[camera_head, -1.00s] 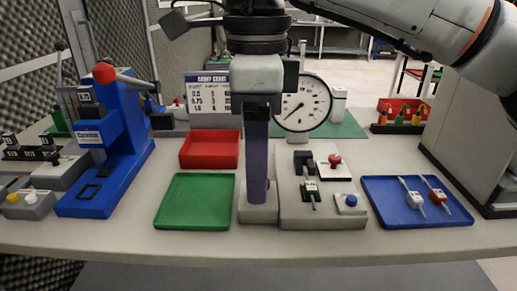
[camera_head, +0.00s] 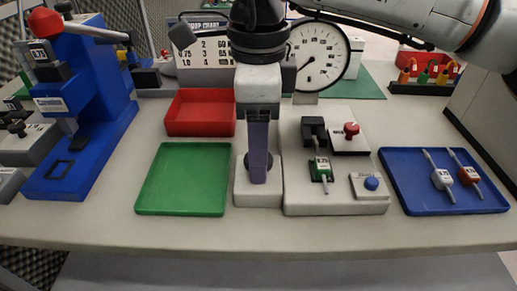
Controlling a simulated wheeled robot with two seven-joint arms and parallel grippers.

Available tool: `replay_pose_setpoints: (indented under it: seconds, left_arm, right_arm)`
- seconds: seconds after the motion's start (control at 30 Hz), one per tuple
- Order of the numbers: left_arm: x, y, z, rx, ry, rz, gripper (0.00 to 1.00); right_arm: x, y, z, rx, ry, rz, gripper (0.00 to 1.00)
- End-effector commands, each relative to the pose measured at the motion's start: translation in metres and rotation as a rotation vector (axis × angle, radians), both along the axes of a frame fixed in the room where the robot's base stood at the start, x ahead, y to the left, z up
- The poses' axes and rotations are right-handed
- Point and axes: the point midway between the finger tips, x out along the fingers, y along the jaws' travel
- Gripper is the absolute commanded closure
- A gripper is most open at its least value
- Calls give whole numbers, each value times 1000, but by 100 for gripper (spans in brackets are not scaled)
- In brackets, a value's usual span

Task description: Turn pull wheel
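My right gripper (camera_head: 258,178) hangs straight down in the middle, its arm coming in from the upper right. Its purple fingers are seen edge-on, one in line with the other, so I cannot tell whether they are open or shut. A dark round part, perhaps the wheel (camera_head: 241,161), shows on both sides of the fingers, mostly hidden behind them. It is at a narrow grey block (camera_head: 243,196) in front of a round dial gauge (camera_head: 324,48). I cannot tell whether the fingers touch the wheel. My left gripper is not in view.
A green tray (camera_head: 184,178) and a red tray (camera_head: 200,112) lie left of the block. Right of it are a grey fixture (camera_head: 340,205) with a red knob and blue button, and a blue tray (camera_head: 410,165). A blue press (camera_head: 100,110) stands at left.

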Motion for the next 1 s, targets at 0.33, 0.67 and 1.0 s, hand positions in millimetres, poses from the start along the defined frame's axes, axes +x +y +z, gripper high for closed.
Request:
replay_pose_setpoints:
  seconds: [0.33,0.67,1.0]
  left_arm:
    - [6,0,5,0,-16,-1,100]
    - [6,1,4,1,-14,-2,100]
    - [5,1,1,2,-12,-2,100]
  right_arm:
    - [0,0,-8,1,0,-1,45]
    - [0,0,-8,0,0,0,86]
    - [0,0,-9,0,0,-63,86]
